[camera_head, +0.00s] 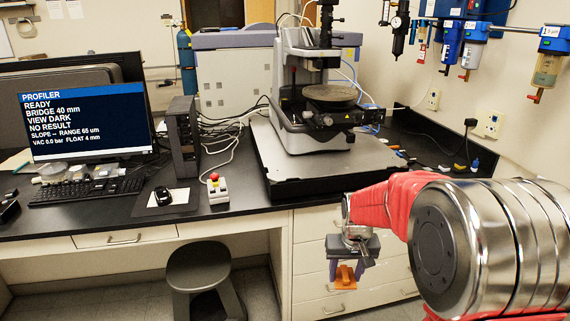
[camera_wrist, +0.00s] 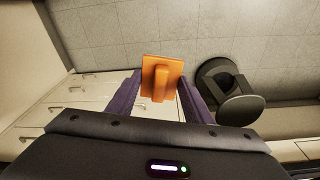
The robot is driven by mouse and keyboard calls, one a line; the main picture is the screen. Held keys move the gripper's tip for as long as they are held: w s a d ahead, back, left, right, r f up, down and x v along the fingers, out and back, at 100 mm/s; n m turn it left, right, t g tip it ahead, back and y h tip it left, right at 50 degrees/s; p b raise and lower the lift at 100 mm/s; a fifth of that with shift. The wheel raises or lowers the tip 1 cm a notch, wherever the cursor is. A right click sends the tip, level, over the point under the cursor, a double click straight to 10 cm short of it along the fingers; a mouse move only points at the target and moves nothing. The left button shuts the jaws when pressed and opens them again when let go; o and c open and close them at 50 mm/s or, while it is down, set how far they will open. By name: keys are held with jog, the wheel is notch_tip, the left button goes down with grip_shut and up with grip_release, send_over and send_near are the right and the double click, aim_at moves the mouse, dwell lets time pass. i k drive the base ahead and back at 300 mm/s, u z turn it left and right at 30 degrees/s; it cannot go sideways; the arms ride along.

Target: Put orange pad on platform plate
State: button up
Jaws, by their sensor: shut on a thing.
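The orange pad (camera_head: 345,277) is a small flat plate with a raised grip bar. My gripper (camera_head: 345,270) is shut on it and holds it in the air in front of the drawers, below the bench top. In the wrist view the orange pad (camera_wrist: 174,70) sits between my two purple fingers (camera_wrist: 160,95). The round platform plate (camera_head: 330,93) is on the profiler, under its column and head, on top of the bench. The plate is bare as far as I can see. It is not in the wrist view.
A monitor (camera_head: 85,112) reads READY, BRIDGE 40 mm. A red-button box (camera_head: 217,188), mouse and keyboard lie to the left. A stool (camera_head: 200,268) stands below; it also shows in the wrist view (camera_wrist: 228,95).

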aim_at(287, 167)
jog(key=u, duration=0.35)
jog(key=i, duration=0.85)
jog(key=u, duration=0.6)
jog(key=k, duration=0.9)
jog(key=u, duration=0.15)
jog(key=i, duration=0.6)
